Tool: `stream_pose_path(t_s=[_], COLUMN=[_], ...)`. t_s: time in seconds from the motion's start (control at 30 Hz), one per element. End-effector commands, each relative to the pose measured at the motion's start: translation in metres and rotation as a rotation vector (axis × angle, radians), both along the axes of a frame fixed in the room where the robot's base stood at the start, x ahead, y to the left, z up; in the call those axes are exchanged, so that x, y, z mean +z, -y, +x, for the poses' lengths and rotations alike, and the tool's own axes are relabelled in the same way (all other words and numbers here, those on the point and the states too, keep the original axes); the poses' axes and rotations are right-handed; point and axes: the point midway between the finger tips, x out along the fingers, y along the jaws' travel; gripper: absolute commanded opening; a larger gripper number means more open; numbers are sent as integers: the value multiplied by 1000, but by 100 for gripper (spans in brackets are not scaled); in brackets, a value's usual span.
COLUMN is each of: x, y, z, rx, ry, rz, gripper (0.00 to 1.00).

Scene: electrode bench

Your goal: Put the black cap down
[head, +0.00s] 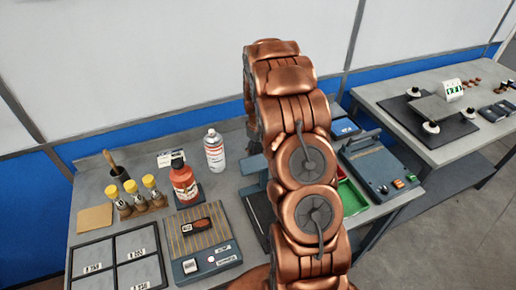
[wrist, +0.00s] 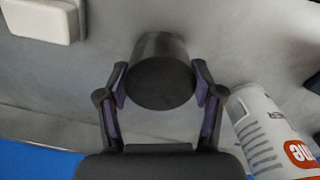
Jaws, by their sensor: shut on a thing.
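The black cap (wrist: 162,72) is a dark, round, slightly tapered piece in the middle of the wrist view. My gripper (wrist: 160,88) is shut on it, with one finger on each side. The cap's round end faces the wrist camera. I cannot tell whether its far end touches the grey bench surface (wrist: 105,50). In the head view my copper-coloured arm hides the gripper and the cap.
The head view shows a red bottle (head: 185,182), a spray can (head: 214,152), yellow-capped jars (head: 132,190), a ribbed-top device (head: 202,235) and a grey divided tray (head: 138,242).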

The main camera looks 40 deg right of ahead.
Motion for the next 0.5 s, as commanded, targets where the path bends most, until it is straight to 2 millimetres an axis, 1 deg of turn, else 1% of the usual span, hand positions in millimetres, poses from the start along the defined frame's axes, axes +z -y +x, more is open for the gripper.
stream_pose_path(t_s=[0.1, 0.27, 0.43, 0.47, 0.5], x=[-5, -5, -9, -8, -8], y=[0, 0, 0, 0, 0], z=[-1, -1, -1, -1, -1], rx=[0, 0, 0, 0, 0], ry=[-2, -1, -1, -1, -1], rz=[1, 0, 1, 1, 1], gripper=[52, 52, 52, 69, 73])
